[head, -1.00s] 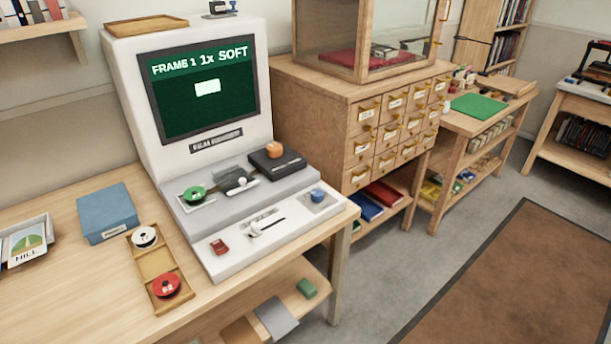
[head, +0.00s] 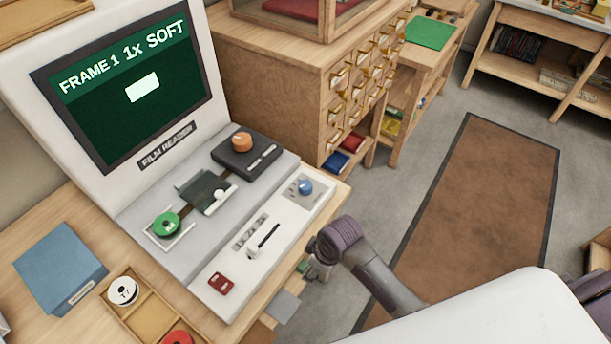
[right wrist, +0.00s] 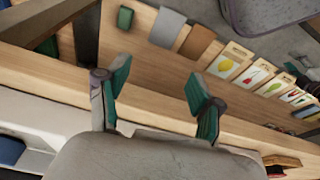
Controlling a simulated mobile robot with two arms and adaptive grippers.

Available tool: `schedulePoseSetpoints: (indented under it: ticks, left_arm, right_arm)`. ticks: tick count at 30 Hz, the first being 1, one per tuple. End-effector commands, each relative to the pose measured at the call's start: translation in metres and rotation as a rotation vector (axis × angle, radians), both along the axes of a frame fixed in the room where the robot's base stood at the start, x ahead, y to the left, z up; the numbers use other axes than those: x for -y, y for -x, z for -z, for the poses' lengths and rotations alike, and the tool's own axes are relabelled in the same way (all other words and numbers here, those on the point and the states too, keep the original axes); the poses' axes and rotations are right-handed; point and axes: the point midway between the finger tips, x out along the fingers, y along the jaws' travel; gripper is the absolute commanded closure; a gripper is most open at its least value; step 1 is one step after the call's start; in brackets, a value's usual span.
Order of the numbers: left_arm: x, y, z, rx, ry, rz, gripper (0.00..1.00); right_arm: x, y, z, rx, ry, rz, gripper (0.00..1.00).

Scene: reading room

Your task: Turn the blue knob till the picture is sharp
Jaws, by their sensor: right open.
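The film reader (head: 225,270) stands on the table at the left in the head view. Its screen (head: 130,92) reads "FRAME 1 1x SOFT" above a plain pale rectangle. The blue knob (head: 305,187) sits on a grey plate at the right end of its front panel. My left gripper is not in view.
Below the table edge, a shelf (right wrist: 145,75) holds boxes and picture cards. Open floor with a brown rug (head: 470,215) lies right.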

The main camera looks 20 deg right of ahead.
Motion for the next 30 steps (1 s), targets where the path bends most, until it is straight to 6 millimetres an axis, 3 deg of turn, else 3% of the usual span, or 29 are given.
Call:
schedulePoseSetpoints:
  ticks: [1,7,14,20,26,30]
  left_arm:
    - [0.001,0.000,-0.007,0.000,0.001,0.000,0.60]
    - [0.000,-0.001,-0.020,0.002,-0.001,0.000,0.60]
    - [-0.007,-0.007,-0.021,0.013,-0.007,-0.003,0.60]
    - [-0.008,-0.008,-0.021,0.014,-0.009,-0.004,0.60]
    - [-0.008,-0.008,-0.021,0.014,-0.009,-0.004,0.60]
    - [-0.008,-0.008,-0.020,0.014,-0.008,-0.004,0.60]
  right_arm:
    - [-0.004,-0.003,-0.024,0.012,-0.002,-0.031,0.34]
    - [-0.018,-0.011,-0.102,0.041,0.014,-0.217,0.34]
    - [-0.025,-0.044,-0.122,0.029,0.064,-0.458,0.34]
    - [-0.020,-0.086,-0.136,0.014,0.120,-0.651,0.34]
    - [0.000,-0.139,-0.167,-0.021,0.195,-0.861,0.34]
    - [0.022,-0.175,-0.199,-0.051,0.239,-0.985,0.34]
